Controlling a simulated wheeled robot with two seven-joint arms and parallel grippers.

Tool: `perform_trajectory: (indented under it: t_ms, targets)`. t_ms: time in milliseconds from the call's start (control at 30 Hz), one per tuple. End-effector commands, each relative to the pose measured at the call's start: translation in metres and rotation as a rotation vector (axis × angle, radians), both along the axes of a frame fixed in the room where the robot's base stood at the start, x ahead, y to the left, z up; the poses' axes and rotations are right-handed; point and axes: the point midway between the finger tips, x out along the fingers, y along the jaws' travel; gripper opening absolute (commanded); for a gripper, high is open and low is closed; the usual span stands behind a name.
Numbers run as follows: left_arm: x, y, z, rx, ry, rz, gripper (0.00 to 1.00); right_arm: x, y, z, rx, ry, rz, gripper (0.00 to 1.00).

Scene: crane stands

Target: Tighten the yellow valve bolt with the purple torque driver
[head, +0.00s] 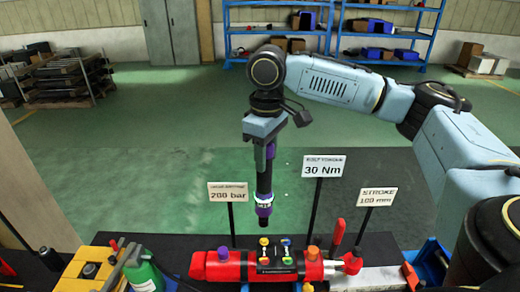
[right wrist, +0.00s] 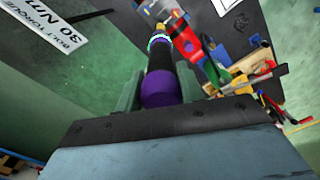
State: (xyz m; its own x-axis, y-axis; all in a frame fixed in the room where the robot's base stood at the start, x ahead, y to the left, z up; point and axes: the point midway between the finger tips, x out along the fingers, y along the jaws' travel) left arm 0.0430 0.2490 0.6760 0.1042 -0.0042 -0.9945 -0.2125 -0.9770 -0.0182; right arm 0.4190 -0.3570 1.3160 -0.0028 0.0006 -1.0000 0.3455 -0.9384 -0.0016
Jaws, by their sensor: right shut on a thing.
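My right gripper (head: 264,138) is shut on the purple torque driver (head: 264,182), a black tool with purple parts and a pale ring near its lower end. The driver hangs about upright, tip down. In the right wrist view its purple end (right wrist: 160,88) shows between the fingers. The yellow valve bolt (head: 264,241) is on top of the red cylinder unit (head: 215,268), near its middle. The driver tip appears just above the yellow bolt in the head view, with a visible gap; depth is hard to judge. My left gripper is not in view.
Other coloured bolts sit close by, including a blue one (head: 286,241). Signs on posts stand behind the unit: 200 bar (head: 228,192), 30 Nm (head: 324,166) and 100 mm (head: 377,197). A green bottle (head: 142,272) and a red-handled tool (head: 337,232) flank the unit.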

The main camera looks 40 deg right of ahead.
Motion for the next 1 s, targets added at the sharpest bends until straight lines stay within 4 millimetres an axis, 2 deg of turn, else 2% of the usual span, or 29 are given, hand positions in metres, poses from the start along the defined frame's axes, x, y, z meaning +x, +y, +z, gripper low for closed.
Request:
perform_trajectory:
  t_ms: [200,400,700,1000]
  targets:
    - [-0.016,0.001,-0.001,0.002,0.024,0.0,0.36,0.001,0.0,0.002,0.0,-0.004,0.0,0.0]
    - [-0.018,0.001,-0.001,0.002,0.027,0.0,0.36,0.0,0.0,0.001,0.002,-0.003,0.0,0.0]
    - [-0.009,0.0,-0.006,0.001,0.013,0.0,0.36,0.0,0.0,-0.023,0.001,-0.003,0.0,0.0]
    - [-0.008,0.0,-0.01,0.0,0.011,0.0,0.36,0.0,0.0,-0.046,0.001,-0.003,0.0,0.0]
